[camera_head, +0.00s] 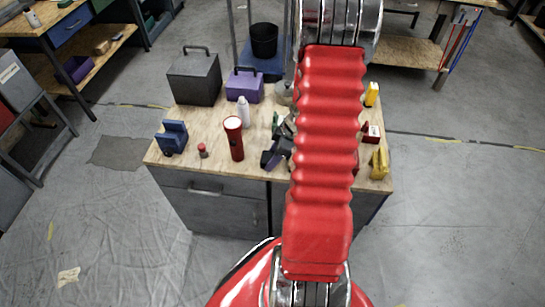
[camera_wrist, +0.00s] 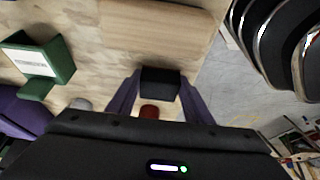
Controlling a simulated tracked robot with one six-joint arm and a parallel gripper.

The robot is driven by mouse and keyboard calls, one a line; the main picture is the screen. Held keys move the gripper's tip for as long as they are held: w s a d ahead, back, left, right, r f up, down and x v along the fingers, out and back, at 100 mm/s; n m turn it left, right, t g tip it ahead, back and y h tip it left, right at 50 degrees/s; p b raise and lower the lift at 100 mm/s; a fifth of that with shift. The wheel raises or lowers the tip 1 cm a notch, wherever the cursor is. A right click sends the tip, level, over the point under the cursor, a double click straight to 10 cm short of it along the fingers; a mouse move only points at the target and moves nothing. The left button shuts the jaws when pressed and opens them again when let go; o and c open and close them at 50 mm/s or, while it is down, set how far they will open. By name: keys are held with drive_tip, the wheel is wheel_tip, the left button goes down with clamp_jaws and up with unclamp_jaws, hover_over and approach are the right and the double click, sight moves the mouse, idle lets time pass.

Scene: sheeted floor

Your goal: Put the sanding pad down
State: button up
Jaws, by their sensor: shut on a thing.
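My gripper (camera_wrist: 160,76) has two dark purple fingers, which show on both sides of a small black block, the sanding pad (camera_wrist: 160,86), in the wrist view. The fingers are shut on it. A wooden board (camera_wrist: 160,22) lies beyond the pad on the worktop. I cannot tell whether the pad touches the worktop. In the head view my gripper (camera_head: 276,154) is over the middle of the workbench (camera_head: 190,155), partly behind my red arm, and the pad cannot be made out there.
A grey toolbox (camera_head: 195,79) and purple box (camera_head: 244,86) are behind. Yellow items (camera_head: 380,162) stand right.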

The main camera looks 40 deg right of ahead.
drive_tip(key=shift+s+a+f, duration=0.1)
drive_tip(key=shift+f, duration=0.25)
drive_tip(key=shift+f, duration=0.1)
drive_tip(key=o, duration=1.1)
drive_tip(key=shift+a+f, duration=0.1)
drive_tip(key=shift+a, duration=0.05)
drive_tip(key=shift+r, duration=0.45)
drive_tip(key=v, duration=1.2)
drive_tip(key=shift+r, duration=0.15)
